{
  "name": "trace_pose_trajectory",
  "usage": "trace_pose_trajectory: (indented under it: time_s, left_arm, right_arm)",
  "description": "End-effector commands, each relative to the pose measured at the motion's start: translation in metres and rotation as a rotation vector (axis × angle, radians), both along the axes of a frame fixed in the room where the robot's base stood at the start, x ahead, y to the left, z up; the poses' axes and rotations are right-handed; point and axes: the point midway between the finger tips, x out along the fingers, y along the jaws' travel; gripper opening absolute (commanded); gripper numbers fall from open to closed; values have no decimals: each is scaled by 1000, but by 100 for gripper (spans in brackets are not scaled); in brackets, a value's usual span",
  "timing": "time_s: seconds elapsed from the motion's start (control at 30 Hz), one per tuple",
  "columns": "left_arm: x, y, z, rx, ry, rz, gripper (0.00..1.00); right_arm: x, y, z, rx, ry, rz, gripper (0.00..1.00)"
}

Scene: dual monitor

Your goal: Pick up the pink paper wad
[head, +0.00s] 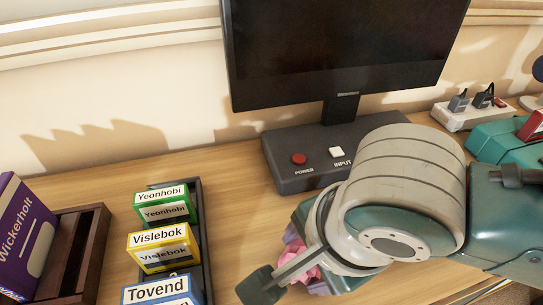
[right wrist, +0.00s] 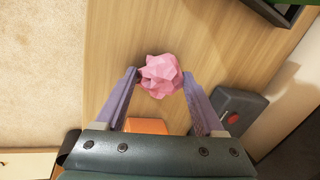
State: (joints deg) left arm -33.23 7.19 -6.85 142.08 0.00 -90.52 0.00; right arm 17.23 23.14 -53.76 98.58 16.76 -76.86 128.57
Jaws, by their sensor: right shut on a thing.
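The pink paper wad (right wrist: 160,77) is a crumpled, faceted ball between the purple fingertips of my right gripper (right wrist: 159,80) in the right wrist view. Both fingers touch its sides, so the gripper is shut on it. In the head view only a pink part of the wad (head: 304,266) shows, beneath my right wrist, which hides the rest and most of the fingers. The wood tabletop is behind the wad; I cannot tell whether the wad touches it. My left gripper is not in view.
A monitor (head: 345,45) stands on a dark base (head: 285,165) with red and white buttons behind my right wrist. Labelled boxes (head: 163,246) stand in a dark rack at left, beside a purple box (head: 25,235). A power strip (head: 470,112) lies at back right. An orange object (right wrist: 147,126) lies below the fingers.

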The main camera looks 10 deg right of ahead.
Motion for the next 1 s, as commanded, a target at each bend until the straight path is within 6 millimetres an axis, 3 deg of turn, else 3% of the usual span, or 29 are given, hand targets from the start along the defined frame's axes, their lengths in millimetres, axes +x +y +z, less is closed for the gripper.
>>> trace_pose_trajectory:
  time_s: [0.33,0.53,0.67,1.0]
  left_arm:
    - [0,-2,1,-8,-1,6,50]
    - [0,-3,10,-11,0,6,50]
    - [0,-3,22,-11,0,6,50]
    - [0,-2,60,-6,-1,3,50]
  right_arm:
    - [0,0,1,0,1,0,19]
    - [0,1,20,1,-1,-1,19]
    - [1,1,48,4,-2,0,19]
    - [1,1,150,4,-3,1,19]
